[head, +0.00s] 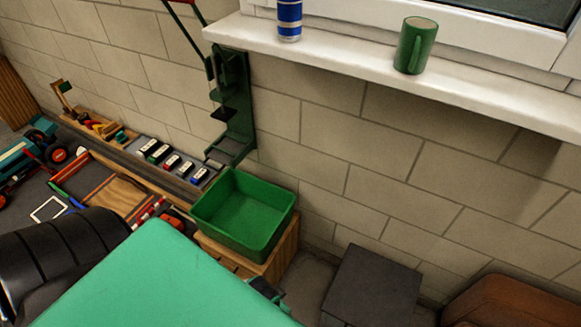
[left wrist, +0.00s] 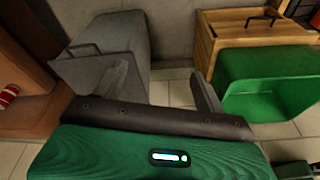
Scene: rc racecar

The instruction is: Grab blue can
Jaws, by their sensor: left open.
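The blue can (head: 289,20) stands upright on the white window sill, near its left end in the head view. It is blue with silver bands, and its top is cut off by the picture edge. My left gripper (left wrist: 165,92) shows in the left wrist view with its two grey fingers spread apart and nothing between them. The can is not in the left wrist view. I cannot make out the left gripper's fingers in the head view, so its distance from the can is unclear. My right gripper is not in view.
A green mug (head: 415,46) stands on the window sill (head: 480,88) right of the can. Below are a green bin (head: 245,215) on a wooden crate (left wrist: 205,45), a dark grey box (head: 372,287) and a green wall bracket (head: 238,110). Toy cars and parts lie at left.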

